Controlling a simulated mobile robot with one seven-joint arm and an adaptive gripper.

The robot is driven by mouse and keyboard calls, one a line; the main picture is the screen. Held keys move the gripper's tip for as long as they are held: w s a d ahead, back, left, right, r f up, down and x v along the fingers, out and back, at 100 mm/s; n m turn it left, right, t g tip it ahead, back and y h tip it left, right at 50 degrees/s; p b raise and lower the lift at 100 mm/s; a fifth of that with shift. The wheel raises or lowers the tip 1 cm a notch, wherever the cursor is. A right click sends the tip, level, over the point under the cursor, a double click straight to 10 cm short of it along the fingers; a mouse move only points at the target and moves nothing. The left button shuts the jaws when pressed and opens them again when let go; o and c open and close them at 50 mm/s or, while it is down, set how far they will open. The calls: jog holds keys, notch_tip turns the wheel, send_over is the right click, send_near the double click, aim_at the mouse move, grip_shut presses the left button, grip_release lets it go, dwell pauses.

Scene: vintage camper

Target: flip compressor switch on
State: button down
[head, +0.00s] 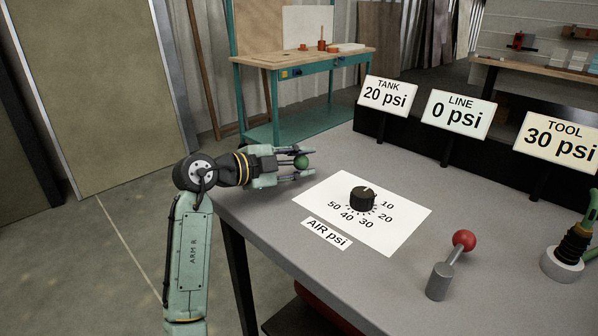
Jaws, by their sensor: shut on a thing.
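My gripper (306,167) reaches over the left back part of the grey bench (385,268), with its fingers pointing right. No label naming a compressor switch is visible. A lever with a red ball (464,240) leans up and to the right from a grey cylinder base (439,283) near the front, well apart from my gripper.
A black dial (362,198) sits on a white "AIR psi" plate right of my gripper. Signs read TANK 20 psi (387,95), LINE 0 psi (457,114) and TOOL 30 psi (560,141). A green-handled tool (577,240) stands at right.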

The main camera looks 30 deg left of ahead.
jog(key=shift+s+d+m+g+h+b, duration=0.3)
jog(key=shift+s+m+g+h, duration=0.45)
jog(key=shift+m+h, duration=0.3)
jog(key=shift+s+d+m+g+h+b, duration=0.3)
jog(key=shift+s+m+g+h, duration=0.25)
jog(key=shift+m+g+h, duration=0.45)
jog(key=c, duration=1.5)
grip_release()
jog(key=shift+s, duration=0.1)
jog(key=v, duration=1.2)
jog(key=shift+f, duration=0.25)
jog(key=shift+a, duration=0.15)
